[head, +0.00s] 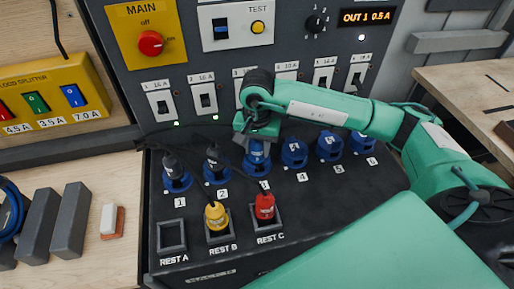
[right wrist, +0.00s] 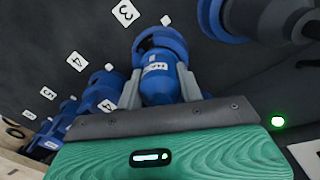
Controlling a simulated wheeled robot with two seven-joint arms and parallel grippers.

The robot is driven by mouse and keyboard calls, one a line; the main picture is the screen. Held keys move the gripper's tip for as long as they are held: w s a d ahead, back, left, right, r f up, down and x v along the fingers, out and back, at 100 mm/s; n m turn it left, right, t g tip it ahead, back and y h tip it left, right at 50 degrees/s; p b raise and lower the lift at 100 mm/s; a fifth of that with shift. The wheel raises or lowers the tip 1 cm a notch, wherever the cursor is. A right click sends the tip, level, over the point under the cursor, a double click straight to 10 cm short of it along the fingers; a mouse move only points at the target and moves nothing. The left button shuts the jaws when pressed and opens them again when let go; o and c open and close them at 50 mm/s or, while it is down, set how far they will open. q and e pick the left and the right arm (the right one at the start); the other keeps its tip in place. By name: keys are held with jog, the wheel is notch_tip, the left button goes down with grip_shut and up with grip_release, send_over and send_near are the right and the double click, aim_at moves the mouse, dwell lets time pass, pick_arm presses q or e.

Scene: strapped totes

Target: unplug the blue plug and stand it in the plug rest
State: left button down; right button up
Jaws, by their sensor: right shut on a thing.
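The blue plug (head: 257,158) is at socket 3 on the sloping black panel; it also shows in the right wrist view (right wrist: 158,82), with a white label on its body. It appears seated in the blue socket collar (right wrist: 160,40). My right gripper (head: 258,142) is shut on the plug, one finger on each side in the right wrist view (right wrist: 160,90). The plug rest marked REST A (head: 172,236) is an empty square frame. REST B (head: 221,237) holds a yellow plug (head: 216,216), and REST C (head: 264,223) a red plug (head: 264,205). My left gripper is not in view.
Sockets 1 (head: 177,180) and 2 (head: 216,171) hold dark plugs with black cables. Several blue sockets (head: 294,153) stand to the right, beneath my right arm. Switches and a red MAIN knob (head: 150,42) are on the wall behind. Grey blocks (head: 70,222) lie on the left bench.

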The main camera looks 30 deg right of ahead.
jog(key=shift+n+b, duration=1)
jog(key=shift+b, duration=0.35)
jog(key=shift+r, duration=0.3)
jog(key=shift+r+p, duration=0.95)
jog(key=shift+r, duration=2.1)
jog(key=shift+r, duration=0.15)
